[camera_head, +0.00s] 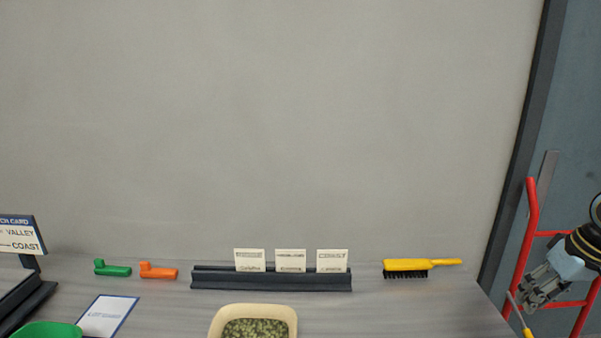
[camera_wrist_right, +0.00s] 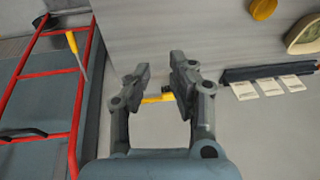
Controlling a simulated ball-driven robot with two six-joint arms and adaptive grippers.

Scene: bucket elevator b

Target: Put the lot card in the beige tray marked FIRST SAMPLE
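Three small cream cards stand in a dark slotted rack (camera_head: 270,282): a left card (camera_head: 249,260), a middle card (camera_head: 290,260) and a right card (camera_head: 332,260). The right one seems to read COAST; the other print is too small to read. A beige tray (camera_head: 217,321) holding green pellets is at the bottom edge, partly cut off; no FIRST SAMPLE mark is visible. My right gripper (camera_head: 532,294) is off the table's right end, away from the cards. In the right wrist view it (camera_wrist_right: 160,78) is open and empty. My left gripper is not visible.
A yellow brush (camera_head: 408,265) lies right of the rack. Green (camera_head: 113,269) and orange (camera_head: 160,272) scoop-like pieces lie left. A blue-edged sheet (camera_head: 108,315) and a card sign (camera_head: 20,235) are farther left. A red-railed frame (camera_head: 531,220) stands beside my right gripper.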

